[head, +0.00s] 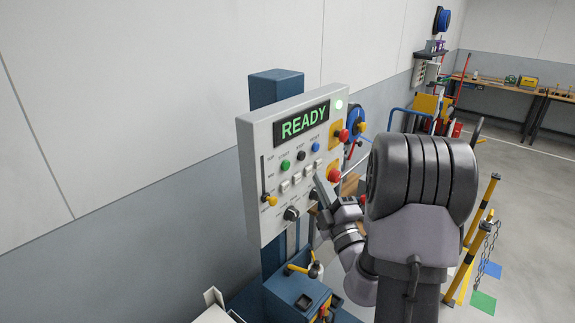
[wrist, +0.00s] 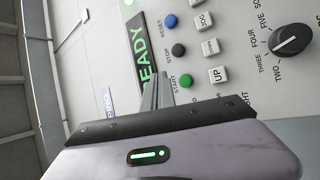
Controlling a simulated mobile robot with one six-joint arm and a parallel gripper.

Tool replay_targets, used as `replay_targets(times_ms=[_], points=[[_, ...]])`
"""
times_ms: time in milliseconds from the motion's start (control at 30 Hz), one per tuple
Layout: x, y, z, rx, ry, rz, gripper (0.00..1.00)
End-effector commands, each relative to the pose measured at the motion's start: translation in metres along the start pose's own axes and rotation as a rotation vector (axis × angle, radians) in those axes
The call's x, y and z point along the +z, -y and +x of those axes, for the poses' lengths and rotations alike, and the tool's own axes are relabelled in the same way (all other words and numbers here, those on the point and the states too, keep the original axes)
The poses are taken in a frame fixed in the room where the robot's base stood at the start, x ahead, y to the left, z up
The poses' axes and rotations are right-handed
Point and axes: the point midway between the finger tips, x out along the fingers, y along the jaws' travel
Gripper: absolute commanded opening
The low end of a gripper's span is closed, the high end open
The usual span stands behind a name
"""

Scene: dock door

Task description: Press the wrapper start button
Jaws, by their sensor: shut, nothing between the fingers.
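The green start button (head: 285,165) sits on the light grey control panel (head: 256,150), left of the black stop button (head: 301,156) and the blue reset button (head: 316,147). In the wrist view the start button (wrist: 186,81) is just right of my fingertips, with its START label beside it. My gripper (head: 321,186) is shut and empty in front of the panel's lower right part in the head view. Its fingers (wrist: 157,90) point toward the panel. I cannot tell how far the tips are from the panel face.
The display (head: 304,120) reads READY in green. A yellow barrier (head: 482,225) with a chain stands at right.

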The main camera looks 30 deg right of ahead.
Motion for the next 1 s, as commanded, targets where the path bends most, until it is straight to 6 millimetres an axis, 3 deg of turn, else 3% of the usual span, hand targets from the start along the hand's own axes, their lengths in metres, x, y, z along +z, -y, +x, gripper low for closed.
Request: replay_targets(times_ms=[400,1000], points=[[-0.025,0.021,0.045,-0.001,-0.001,0.001,0.00],[-0.028,0.027,0.051,0.000,-0.001,0.000,0.00]])
